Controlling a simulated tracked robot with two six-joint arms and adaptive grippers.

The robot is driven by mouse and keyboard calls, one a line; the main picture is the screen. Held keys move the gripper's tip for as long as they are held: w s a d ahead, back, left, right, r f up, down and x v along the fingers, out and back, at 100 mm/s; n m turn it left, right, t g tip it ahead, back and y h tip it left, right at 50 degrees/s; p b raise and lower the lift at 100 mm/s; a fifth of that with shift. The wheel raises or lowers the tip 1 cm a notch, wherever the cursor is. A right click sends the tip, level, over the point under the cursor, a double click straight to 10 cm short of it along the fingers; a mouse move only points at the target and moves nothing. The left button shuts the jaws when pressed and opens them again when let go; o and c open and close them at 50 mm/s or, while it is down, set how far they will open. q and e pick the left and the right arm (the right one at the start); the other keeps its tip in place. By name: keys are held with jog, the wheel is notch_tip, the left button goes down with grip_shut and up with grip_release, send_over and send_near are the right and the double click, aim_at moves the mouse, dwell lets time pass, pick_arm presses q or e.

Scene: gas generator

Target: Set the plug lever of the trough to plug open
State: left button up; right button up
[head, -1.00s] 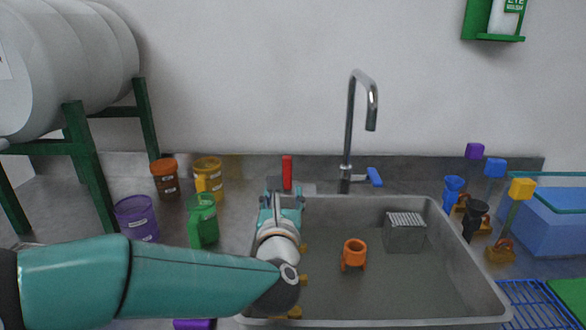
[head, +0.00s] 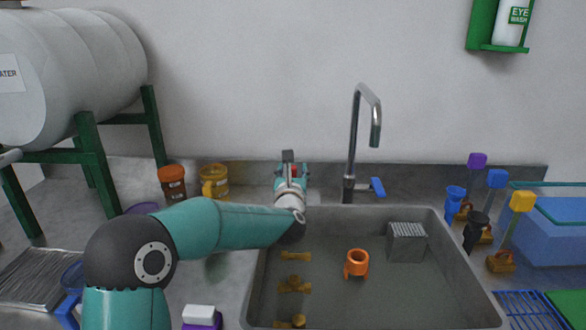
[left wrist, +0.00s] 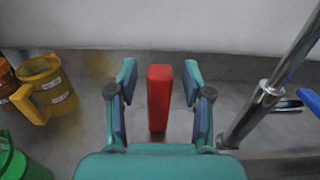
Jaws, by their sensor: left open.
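The red plug lever (left wrist: 159,98) stands upright behind the trough (head: 380,291), in the strip of counter by the wall. In the left wrist view my left gripper (left wrist: 159,80) is open, with one finger on each side of the lever and a visible gap on both sides. In the head view the left gripper (head: 291,169) is at the trough's back left corner and hides most of the lever; only a little red shows. My right gripper is not in view.
A tall faucet (head: 352,140) with a blue handle (head: 377,187) stands to the right of the lever.

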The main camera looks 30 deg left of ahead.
pick_arm(q)
jog(key=shift+w+a, duration=0.15)
jog(key=shift+w, duration=0.1)
grip_shut()
